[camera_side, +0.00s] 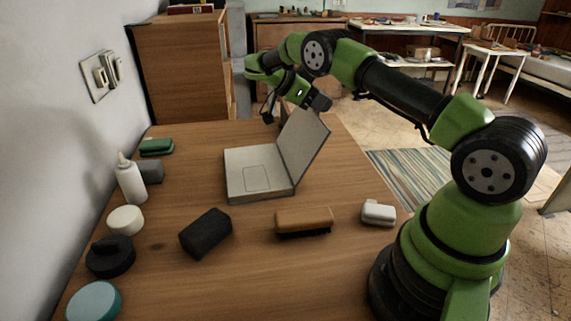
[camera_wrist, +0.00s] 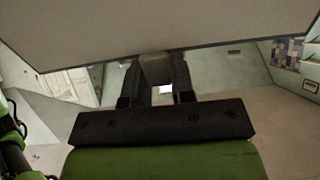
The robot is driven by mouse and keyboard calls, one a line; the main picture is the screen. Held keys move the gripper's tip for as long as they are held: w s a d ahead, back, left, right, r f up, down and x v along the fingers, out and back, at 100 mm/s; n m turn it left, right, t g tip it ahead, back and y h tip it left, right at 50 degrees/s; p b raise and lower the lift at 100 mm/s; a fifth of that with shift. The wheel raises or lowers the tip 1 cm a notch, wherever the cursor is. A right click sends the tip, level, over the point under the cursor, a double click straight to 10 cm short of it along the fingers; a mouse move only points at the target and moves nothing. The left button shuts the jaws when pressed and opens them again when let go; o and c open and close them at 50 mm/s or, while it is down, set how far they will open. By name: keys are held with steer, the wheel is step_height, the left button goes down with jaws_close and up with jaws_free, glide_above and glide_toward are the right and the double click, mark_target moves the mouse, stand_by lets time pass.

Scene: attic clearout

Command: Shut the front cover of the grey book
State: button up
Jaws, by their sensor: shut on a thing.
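The grey book (camera_side: 257,170) lies open on the wooden table. Its back part is flat, with a rectangular outline on its inner face, and its front cover (camera_side: 304,143) stands up at the right, leaning right. My gripper (camera_side: 316,103) is at the cover's upper edge; its fingertips are hard to make out in the side view. In the wrist view the cover (camera_wrist: 170,22) fills the top, and my gripper (camera_wrist: 153,78) is shut on a small brownish tab (camera_wrist: 155,68) at the cover's edge.
A black case (camera_side: 206,233), a brown brush (camera_side: 304,220) and a small white box (camera_side: 378,212) lie in front of the book. A white bottle (camera_side: 130,180), a white round tub (camera_side: 125,220) and other items line the wall side.

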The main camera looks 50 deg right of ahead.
steer(key=shift+w+a+r+g+h, duration=0.3)
steer(key=shift+w+a+r, duration=0.15)
steer(key=shift+a, duration=0.2)
steer(key=o, duration=0.9)
steer(key=shift+c, duration=0.4)
